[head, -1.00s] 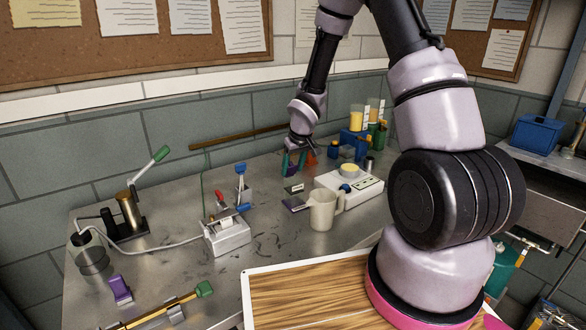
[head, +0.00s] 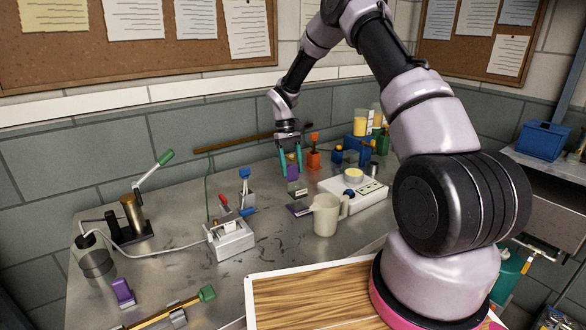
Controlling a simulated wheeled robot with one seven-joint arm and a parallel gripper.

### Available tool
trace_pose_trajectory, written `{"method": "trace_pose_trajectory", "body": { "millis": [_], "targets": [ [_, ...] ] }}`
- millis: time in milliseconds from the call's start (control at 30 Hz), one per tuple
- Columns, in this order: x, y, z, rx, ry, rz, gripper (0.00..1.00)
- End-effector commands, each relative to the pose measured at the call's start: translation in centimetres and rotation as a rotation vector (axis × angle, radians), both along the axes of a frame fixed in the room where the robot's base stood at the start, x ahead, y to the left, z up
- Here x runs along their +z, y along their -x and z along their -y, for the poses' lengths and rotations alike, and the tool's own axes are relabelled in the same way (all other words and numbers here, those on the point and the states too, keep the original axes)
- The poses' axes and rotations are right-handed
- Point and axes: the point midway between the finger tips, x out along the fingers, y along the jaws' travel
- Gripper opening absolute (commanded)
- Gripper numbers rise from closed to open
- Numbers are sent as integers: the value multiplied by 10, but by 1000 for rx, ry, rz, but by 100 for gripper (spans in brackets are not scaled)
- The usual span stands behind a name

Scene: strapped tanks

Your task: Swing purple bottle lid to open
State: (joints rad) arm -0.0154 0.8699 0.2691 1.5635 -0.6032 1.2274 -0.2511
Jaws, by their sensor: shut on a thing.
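The small purple bottle (head: 292,173) is on the metal bench, behind the white mug and left of the orange bottle. My gripper (head: 291,170) points down over it from above, with one teal finger on each side. The fingers are shut on the purple bottle. At this size I cannot tell whether they grip its lid or its body, nor how far the lid is swung. The fingers hide part of its sides.
An orange bottle (head: 313,157) stands close on the right, with a blue bottle (head: 336,155) beyond. A small labelled block (head: 297,190), a dark purple-edged plate (head: 299,209) and a white mug (head: 326,215) are in front. A blue-handled switch (head: 245,188) stands left.

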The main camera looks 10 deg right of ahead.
Motion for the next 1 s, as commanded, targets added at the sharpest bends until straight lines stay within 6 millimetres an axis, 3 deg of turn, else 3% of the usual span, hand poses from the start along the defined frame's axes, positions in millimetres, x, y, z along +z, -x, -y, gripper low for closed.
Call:
{"method": "trace_pose_trajectory", "body": {
  "millis": [633,667,700,733,1000],
  "targets": [
    [-1,-2,0,0,16,-50,5],
    [-1,-2,0,0,16,-50,72],
    [-1,-2,0,-1,16,-50,87],
    [-1,-2,0,-1,16,-50,91],
    [-1,-2,0,-1,16,-49,91]
  ]
}}
